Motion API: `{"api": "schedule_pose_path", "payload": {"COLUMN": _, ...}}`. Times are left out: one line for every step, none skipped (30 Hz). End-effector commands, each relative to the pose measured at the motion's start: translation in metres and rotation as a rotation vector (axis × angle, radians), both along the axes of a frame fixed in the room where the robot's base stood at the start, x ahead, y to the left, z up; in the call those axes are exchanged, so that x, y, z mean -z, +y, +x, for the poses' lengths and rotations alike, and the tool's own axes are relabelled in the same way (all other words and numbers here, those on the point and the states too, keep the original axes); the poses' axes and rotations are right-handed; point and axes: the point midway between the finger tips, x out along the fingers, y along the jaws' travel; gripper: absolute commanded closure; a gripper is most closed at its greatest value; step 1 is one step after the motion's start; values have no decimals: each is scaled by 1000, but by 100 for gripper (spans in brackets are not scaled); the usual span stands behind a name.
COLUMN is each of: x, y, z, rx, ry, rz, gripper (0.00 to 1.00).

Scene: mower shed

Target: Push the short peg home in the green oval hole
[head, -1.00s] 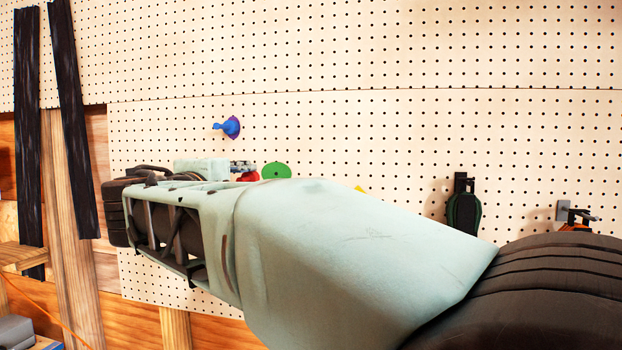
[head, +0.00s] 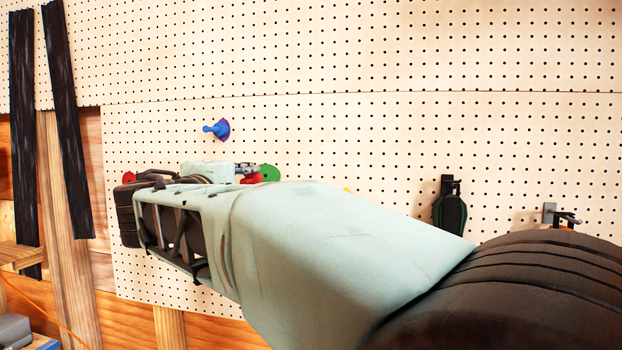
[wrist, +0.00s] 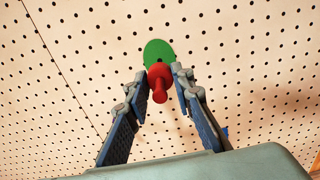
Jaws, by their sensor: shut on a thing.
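The green oval plate (head: 270,172) is on the pegboard, just right of my gripper (head: 246,170) in the head view. In the wrist view my gripper (wrist: 159,72) is shut on a red peg (wrist: 159,86), with a finger on each side of it. The red peg (head: 251,179) also shows at the fingertips in the head view. In the wrist view the peg overlaps the lower part of the green oval (wrist: 158,49), whose small dark hole shows above the peg. I cannot tell whether the peg touches the plate.
A blue peg (head: 212,129) stands out from a purple plate (head: 224,129) above my gripper. A red disc (head: 128,178) shows at left, and a bit of yellow (head: 347,190) behind my arm. A dark green-edged tool (head: 450,208) hangs at right.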

Motion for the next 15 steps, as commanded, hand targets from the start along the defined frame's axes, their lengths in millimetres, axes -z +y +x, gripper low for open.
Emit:
{"api": "schedule_pose_path", "payload": {"x": -2, "y": -1, "z": 5, "rx": 1, "ry": 0, "rz": -1, "gripper": 100}}
{"api": "schedule_pose_path", "payload": {"x": -3, "y": -2, "z": 8, "rx": 1, "ry": 0, "rz": -1, "gripper": 100}}
{"api": "schedule_pose_path", "payload": {"x": -3, "y": -3, "z": 12, "rx": 2, "ry": 0, "rz": 0, "gripper": 100}}
{"api": "schedule_pose_path", "payload": {"x": -3, "y": -3, "z": 15, "rx": 2, "ry": 0, "rz": -1, "gripper": 100}}
{"api": "schedule_pose_path", "payload": {"x": -3, "y": -3, "z": 18, "rx": 2, "ry": 0, "rz": -1, "gripper": 100}}
{"api": "schedule_pose_path", "payload": {"x": -3, "y": -4, "z": 22, "rx": 2, "ry": 0, "rz": -2, "gripper": 100}}
{"api": "schedule_pose_path", "payload": {"x": -3, "y": -4, "z": 25, "rx": 2, "ry": 0, "rz": -2, "gripper": 100}}
{"api": "schedule_pose_path", "payload": {"x": -3, "y": -4, "z": 27, "rx": 2, "ry": -1, "rz": -2, "gripper": 100}}
{"api": "schedule_pose_path", "payload": {"x": -3, "y": -5, "z": 30, "rx": 1, "ry": -1, "rz": -1, "gripper": 100}}
{"api": "schedule_pose_path", "payload": {"x": -2, "y": -5, "z": 32, "rx": 1, "ry": -1, "rz": 0, "gripper": 100}}
{"api": "schedule_pose_path", "payload": {"x": -2, "y": -5, "z": 34, "rx": 0, "ry": -1, "rz": 0, "gripper": 100}}
{"api": "schedule_pose_path", "payload": {"x": -2, "y": -5, "z": 36, "rx": 0, "ry": -1, "rz": 0, "gripper": 100}}
{"api": "schedule_pose_path", "payload": {"x": -2, "y": -5, "z": 37, "rx": 0, "ry": -1, "rz": 0, "gripper": 100}}
{"api": "schedule_pose_path", "payload": {"x": -2, "y": -6, "z": 39, "rx": 1, "ry": -1, "rz": 0, "gripper": 100}}
{"api": "schedule_pose_path", "payload": {"x": -1, "y": -6, "z": 40, "rx": 1, "ry": -1, "rz": 0, "gripper": 100}}
